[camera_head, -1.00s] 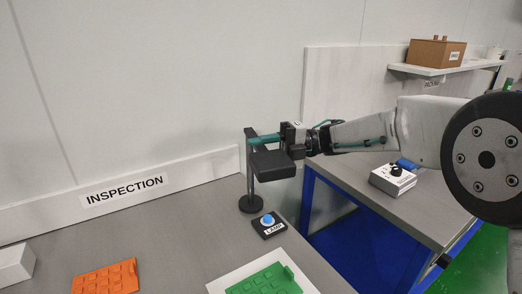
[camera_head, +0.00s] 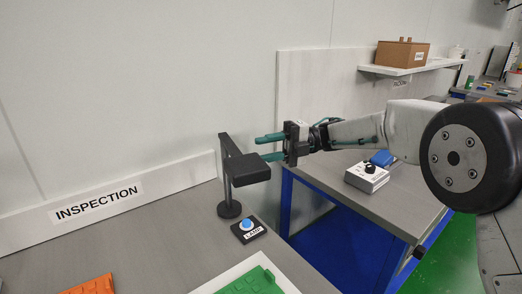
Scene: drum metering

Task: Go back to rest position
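My gripper (camera_head: 268,147) is at the end of my arm, which reaches in from the right. Its two green fingers point left and stand apart, with nothing seen between them. The gripper is in the air above the right end of the inspection table (camera_head: 125,245). In the picture, the fingers lie beside and partly behind the black lamp head (camera_head: 248,169) on its stand; I cannot tell whether they touch.
A lamp button box (camera_head: 248,229) with a blue button sits by the lamp base. A second table (camera_head: 400,208) holds a white dial box (camera_head: 367,177). A shelf with a cardboard box (camera_head: 402,54) is behind.

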